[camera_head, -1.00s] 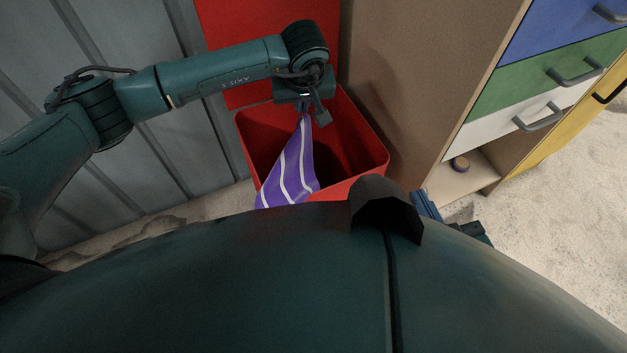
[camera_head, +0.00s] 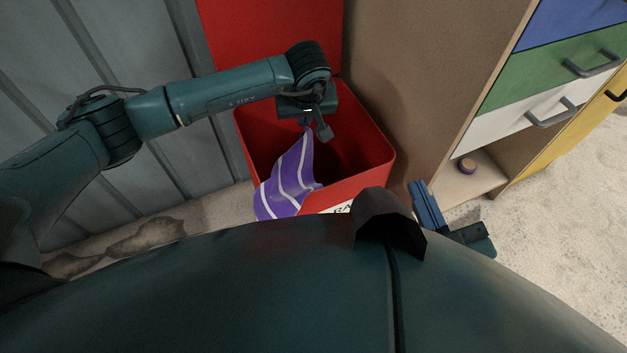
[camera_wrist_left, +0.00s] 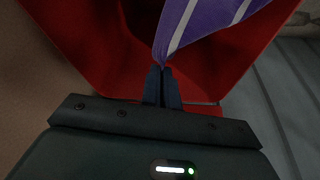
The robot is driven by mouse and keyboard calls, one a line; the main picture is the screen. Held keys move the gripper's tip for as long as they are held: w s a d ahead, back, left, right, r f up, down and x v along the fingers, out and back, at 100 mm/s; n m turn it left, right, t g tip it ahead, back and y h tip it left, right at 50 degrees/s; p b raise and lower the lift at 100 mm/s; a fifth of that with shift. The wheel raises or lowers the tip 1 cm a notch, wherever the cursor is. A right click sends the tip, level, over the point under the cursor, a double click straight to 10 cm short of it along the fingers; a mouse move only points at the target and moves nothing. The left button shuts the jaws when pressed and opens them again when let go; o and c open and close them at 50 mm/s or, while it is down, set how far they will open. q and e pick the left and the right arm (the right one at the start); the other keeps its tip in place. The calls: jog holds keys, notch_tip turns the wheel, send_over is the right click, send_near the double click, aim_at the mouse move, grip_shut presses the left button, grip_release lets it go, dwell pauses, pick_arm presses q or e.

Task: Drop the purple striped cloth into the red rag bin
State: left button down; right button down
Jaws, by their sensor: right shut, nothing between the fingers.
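The purple striped cloth (camera_head: 289,182) hangs from my left gripper (camera_head: 315,128) in the head view. The red rag bin (camera_head: 372,168) stands open below it. My left gripper is above the bin's opening, shut on the cloth's top corner; the left wrist view shows the pinched corner of the cloth (camera_wrist_left: 200,22) at the fingertips (camera_wrist_left: 162,72). The cloth's lower part overlaps the bin's near-left rim and corner; I cannot tell whether it rests on it. My right gripper (camera_head: 428,205) shows partly beyond my body at lower right, shut and empty.
A red panel (camera_head: 270,38) rises behind the bin. A wooden cabinet (camera_head: 430,75) with blue, green and white drawers stands close on the right. A grey corrugated wall (camera_head: 90,50) is on the left.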

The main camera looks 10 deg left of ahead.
pick_arm(q)
jog(key=shift+c, duration=1.4)
grip_release()
notch_tip(320, 180, up, 6)
jog(key=s+g+p, duration=0.1)
jog(key=g+p, duration=0.1)
jog(key=p, duration=0.3)
jog(key=shift+d+h, duration=0.2)
jog(key=shift+h, duration=0.2)
notch_tip(320, 180, up, 13)
jog(key=s+p, duration=0.2)
jog(key=shift+d, duration=0.3)
